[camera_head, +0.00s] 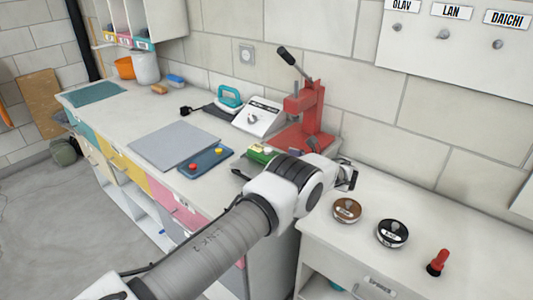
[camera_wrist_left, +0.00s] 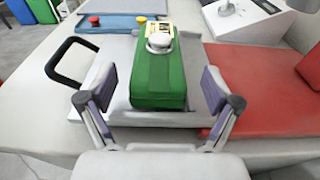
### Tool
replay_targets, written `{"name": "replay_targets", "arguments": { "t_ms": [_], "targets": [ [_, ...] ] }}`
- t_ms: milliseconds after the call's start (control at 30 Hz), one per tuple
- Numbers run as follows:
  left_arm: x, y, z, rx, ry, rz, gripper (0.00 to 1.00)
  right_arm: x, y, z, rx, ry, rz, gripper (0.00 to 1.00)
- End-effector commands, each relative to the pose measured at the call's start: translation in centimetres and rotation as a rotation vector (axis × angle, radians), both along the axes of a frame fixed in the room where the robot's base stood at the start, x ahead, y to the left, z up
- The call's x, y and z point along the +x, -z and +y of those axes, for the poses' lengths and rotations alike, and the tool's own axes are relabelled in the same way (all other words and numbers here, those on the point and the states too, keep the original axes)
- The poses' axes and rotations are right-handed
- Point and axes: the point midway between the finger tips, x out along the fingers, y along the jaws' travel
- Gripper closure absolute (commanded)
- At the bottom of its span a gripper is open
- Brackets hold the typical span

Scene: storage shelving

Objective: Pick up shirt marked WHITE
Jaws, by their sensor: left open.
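I see no shirt and no WHITE label in either view. My left gripper (camera_wrist_left: 156,90) is open in the left wrist view, its two pads spread with nothing held. A green box with a pale knob (camera_wrist_left: 159,75) lies ahead, in line with the gap between the pads. In the head view the green box (camera_head: 258,156) is partly hidden by my left arm, and I cannot make out the left fingers clearly. My right gripper is in neither view.
A red press (camera_head: 312,115) stands behind my left wrist. A white control box (camera_head: 260,117), grey mat (camera_head: 174,145) and blue button panel (camera_head: 206,160) are on the bench. Two round tins (camera_head: 392,234) and a red-handled stamp (camera_head: 438,262) stand at right. Pegs (camera_head: 443,34) are on the wall board.

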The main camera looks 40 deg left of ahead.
Motion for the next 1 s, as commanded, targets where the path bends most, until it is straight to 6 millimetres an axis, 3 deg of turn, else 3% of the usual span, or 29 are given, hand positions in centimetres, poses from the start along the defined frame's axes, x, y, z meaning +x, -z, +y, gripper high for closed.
{"name": "replay_targets", "arguments": {
  "t_ms": [100,200,433,467,633,1000],
  "targets": [
    [0.1,0.0,2.4,0.0,-0.004,0.002,0.1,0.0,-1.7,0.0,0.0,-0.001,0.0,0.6],
    [0.2,0.5,3.7,-0.001,-0.003,0.0,0.1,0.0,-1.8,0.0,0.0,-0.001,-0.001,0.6],
    [0.3,0.7,4.1,-0.001,-0.001,0.0,0.1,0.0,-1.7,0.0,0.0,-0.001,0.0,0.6],
    [0.3,0.7,4.1,-0.001,-0.001,0.0,0.18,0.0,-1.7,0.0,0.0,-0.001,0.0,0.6],
    [0.3,0.7,4.1,-0.001,-0.001,0.0,0.78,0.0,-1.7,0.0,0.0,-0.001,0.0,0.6],
    [0.3,0.6,4.1,-0.001,-0.002,0.0,0.78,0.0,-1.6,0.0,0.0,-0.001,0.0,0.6]
  ]
}}
